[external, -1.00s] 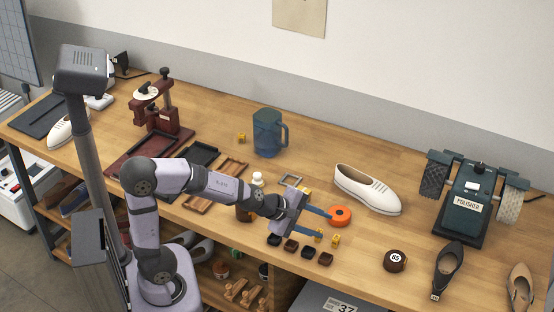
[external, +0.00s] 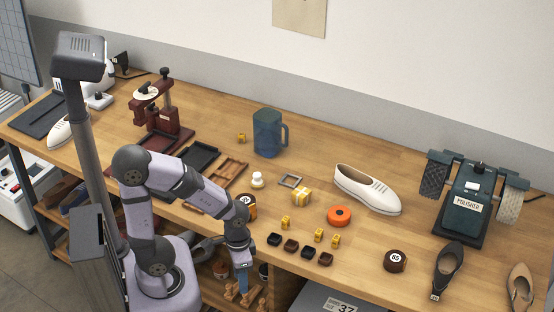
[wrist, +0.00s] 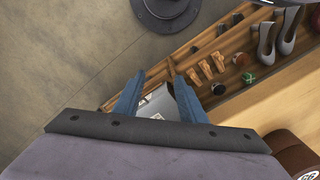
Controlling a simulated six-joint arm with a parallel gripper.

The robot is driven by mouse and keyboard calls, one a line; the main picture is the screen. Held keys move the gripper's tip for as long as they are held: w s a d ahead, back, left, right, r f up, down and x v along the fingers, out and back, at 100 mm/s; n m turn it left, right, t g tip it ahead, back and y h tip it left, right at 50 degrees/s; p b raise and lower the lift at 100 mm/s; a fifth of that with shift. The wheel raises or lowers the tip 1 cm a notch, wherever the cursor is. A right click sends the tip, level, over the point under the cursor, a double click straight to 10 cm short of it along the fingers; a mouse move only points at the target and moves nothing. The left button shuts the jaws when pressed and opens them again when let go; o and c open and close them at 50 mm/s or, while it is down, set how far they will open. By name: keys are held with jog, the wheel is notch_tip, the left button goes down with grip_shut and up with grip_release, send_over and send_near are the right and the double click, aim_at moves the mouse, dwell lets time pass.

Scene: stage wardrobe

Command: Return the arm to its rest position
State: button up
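My gripper (external: 243,280) hangs down in front of the bench's front edge in the external view, with my arm folded back towards its base. In the wrist view both blue fingers of my gripper (wrist: 160,88) are spread apart with nothing between them. A grey box (wrist: 158,102) shows beyond the gap, well below. From the external view alone, the finger gap is hard to see.
The wooden bench (external: 330,260) holds several small dark boxes (external: 291,245), an orange disc (external: 339,216), a brown roll (external: 246,207) and a white shoe (external: 367,189). A lower shelf with wooden pieces (wrist: 205,70) and grey shoes (wrist: 277,38) lies near my gripper.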

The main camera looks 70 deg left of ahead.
notch_tip(320, 180, up, 26)
jog(key=p, duration=2.3)
jog(key=shift+p, duration=0.35)
